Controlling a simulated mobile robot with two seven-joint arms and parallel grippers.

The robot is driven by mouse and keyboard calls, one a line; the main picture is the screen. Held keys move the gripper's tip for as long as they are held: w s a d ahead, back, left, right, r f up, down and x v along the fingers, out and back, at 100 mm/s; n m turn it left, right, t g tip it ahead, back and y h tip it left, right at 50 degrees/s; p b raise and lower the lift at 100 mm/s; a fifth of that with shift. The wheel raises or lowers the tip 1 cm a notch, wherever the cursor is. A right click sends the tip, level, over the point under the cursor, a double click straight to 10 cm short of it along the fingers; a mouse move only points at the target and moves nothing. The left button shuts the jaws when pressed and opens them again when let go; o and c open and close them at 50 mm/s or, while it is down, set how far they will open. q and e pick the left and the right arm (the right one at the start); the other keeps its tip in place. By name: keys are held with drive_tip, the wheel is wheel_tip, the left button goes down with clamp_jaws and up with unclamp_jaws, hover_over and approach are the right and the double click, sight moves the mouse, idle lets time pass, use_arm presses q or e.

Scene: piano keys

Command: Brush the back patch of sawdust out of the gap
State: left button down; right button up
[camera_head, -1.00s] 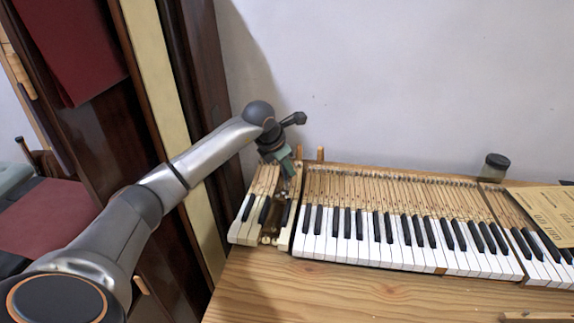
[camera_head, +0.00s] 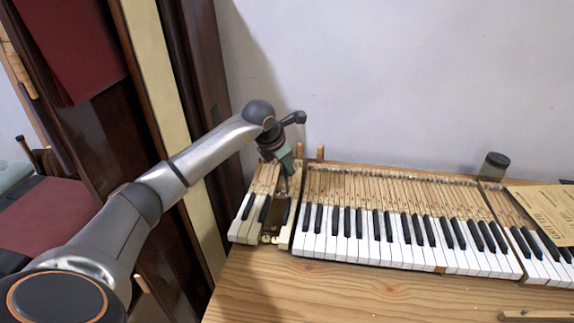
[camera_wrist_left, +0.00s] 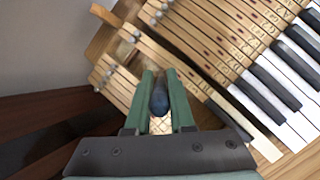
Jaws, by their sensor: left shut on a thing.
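My left gripper (camera_head: 287,164) is above the back of the gap (camera_head: 278,214) in the keyboard, between the short group of keys at the left and the long row. In the left wrist view its green fingers (camera_wrist_left: 160,90) are shut on a dark blue, rounded handle (camera_wrist_left: 160,99), which looks like the brush. My right gripper is not in view.
The long row of keys (camera_head: 365,240) lies right of the gap, and a few loose-looking keys (camera_head: 247,217) lie left. A wooden peg (camera_head: 320,153) stands behind. A dark-lidded jar (camera_head: 495,166) and a tan sheet (camera_head: 546,209) are at the right.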

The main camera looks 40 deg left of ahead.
use_arm(q)
drive_tip(key=shift+f, duration=0.45)
idle(0.3)
drive_tip(key=shift+w+a, duration=0.3)
drive_tip(key=shift+w, duration=0.25)
drive_tip(key=shift+w+a, duration=0.25)
drive_tip(key=shift+w, duration=0.25)
drive_tip(key=shift+w+a, duration=0.3)
drive_tip(key=shift+w, duration=0.2)
drive_tip(key=shift+w+a, duration=0.25)
drive_tip(key=shift+w, duration=0.25)
drive_tip(key=shift+s, duration=0.1)
drive_tip(key=shift+s+d+p, duration=0.2)
drive_tip(key=shift+s+d, duration=0.1)
drive_tip(key=shift+s, duration=0.2)
drive_tip(key=shift+s+d+p, duration=0.15)
drive_tip(key=shift+s+d, duration=0.1)
drive_tip(key=shift+s, duration=0.25)
drive_tip(key=shift+s, duration=0.1)
